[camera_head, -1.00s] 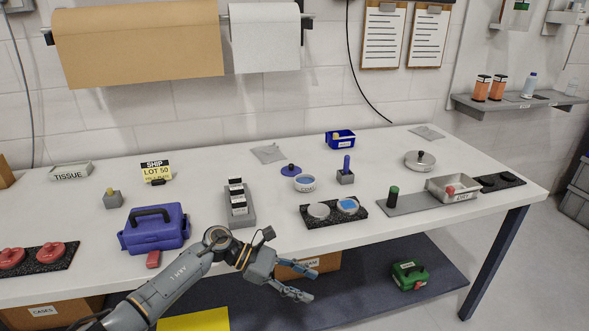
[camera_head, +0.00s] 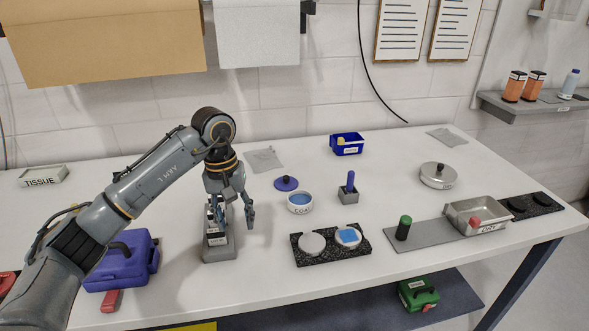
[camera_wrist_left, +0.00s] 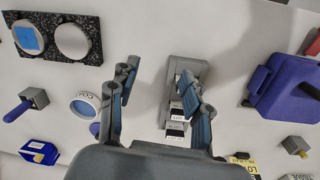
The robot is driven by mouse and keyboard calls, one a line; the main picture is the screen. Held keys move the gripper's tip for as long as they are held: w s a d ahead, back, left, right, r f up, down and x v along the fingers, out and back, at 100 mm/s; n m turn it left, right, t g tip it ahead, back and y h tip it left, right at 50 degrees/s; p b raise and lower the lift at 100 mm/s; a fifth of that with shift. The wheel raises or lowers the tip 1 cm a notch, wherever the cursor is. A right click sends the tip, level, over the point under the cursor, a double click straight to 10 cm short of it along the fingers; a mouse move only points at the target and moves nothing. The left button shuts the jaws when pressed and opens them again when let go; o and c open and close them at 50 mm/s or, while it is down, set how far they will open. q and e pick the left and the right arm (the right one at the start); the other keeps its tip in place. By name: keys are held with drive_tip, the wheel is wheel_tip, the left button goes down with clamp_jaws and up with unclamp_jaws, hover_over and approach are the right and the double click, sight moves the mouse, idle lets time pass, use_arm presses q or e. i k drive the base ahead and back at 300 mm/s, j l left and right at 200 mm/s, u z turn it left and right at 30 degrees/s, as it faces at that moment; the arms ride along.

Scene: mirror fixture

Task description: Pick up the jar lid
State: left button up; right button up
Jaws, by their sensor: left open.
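A blue round lid with a knob (camera_head: 286,183) lies on the white table, just behind a small white jar (camera_head: 299,202) labelled COAT with blue contents. In the left wrist view the lid (camera_wrist_left: 94,129) is mostly hidden behind my finger, and the jar (camera_wrist_left: 85,104) shows beside it. My left gripper (camera_head: 232,214) is open and empty, pointing down, left of the jar and lid. In the left wrist view its spread fingers (camera_wrist_left: 160,72) are above the table and partly cover the grey rack. My right gripper is not in view.
A grey slide rack (camera_head: 222,248) stands under and beside my left gripper. A blue case (camera_head: 128,265) is at left. A grey block with a blue handle (camera_head: 349,190) and a black speckled mat (camera_head: 322,257) with two round dishes are right of the jar. A metal lidded pan (camera_head: 438,175) stands farther right.

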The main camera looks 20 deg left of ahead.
sight(285, 183)
drive_tip(key=i, duration=1.2)
